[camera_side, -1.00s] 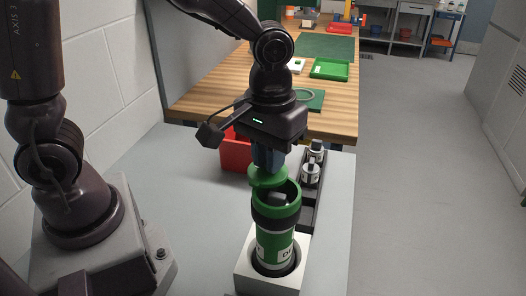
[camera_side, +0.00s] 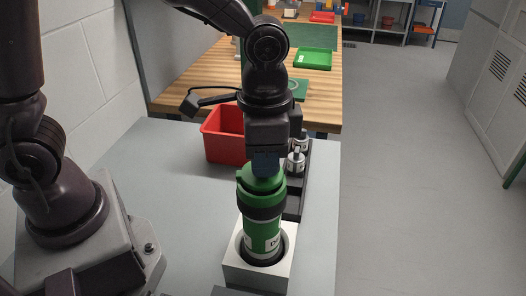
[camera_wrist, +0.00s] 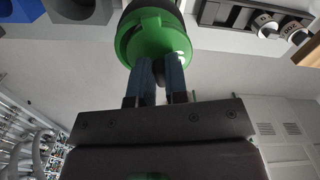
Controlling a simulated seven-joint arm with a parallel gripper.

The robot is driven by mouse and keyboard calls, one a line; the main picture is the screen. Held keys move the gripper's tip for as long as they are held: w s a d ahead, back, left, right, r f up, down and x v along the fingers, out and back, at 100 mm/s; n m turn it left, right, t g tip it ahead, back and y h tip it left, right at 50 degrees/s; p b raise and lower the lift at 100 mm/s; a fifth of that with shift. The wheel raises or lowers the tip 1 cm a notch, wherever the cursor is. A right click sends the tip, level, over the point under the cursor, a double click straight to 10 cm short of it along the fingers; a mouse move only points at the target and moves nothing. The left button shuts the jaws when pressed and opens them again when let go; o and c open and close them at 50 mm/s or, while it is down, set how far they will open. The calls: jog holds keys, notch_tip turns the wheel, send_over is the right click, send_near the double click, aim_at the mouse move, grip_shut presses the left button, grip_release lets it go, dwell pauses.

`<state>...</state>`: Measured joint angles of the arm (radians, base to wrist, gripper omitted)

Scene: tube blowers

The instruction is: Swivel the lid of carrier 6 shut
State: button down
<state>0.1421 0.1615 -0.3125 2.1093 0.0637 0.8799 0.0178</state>
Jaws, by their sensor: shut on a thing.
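The carrier (camera_side: 262,232) is a green tube with a black collar and a white label, of which only part can be read. It stands upright in a pale square block (camera_side: 240,267). Its green lid (camera_side: 258,182) now lies over the mouth, and the opening no longer shows in the side view. My gripper (camera_side: 266,168) is above the lid with its blue fingers pointing down, shut on a part of the lid. In the wrist view the fingers (camera_wrist: 161,68) meet the lid (camera_wrist: 150,40) at its edge; the gripped part is mostly hidden.
A red bin (camera_side: 222,136) stands behind and to the left. A dark rack (camera_side: 297,190) with several small white-and-grey pieces stands behind and to the right. A wooden bench (camera_side: 190,85) with a green tray (camera_side: 313,59) is further back.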

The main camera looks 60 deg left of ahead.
jog(key=shift+s+d+m, duration=0.15)
jog(key=shift+d+m, duration=0.05)
jog(key=shift+m, duration=0.5)
jog(key=shift+s+d+m, duration=0.1)
jog(key=shift+d+m, duration=0.1)
jog(key=shift+m, duration=0.5)
jog(key=c, duration=1.1)
grip_release()
notch_tip(320, 180, up, 13)
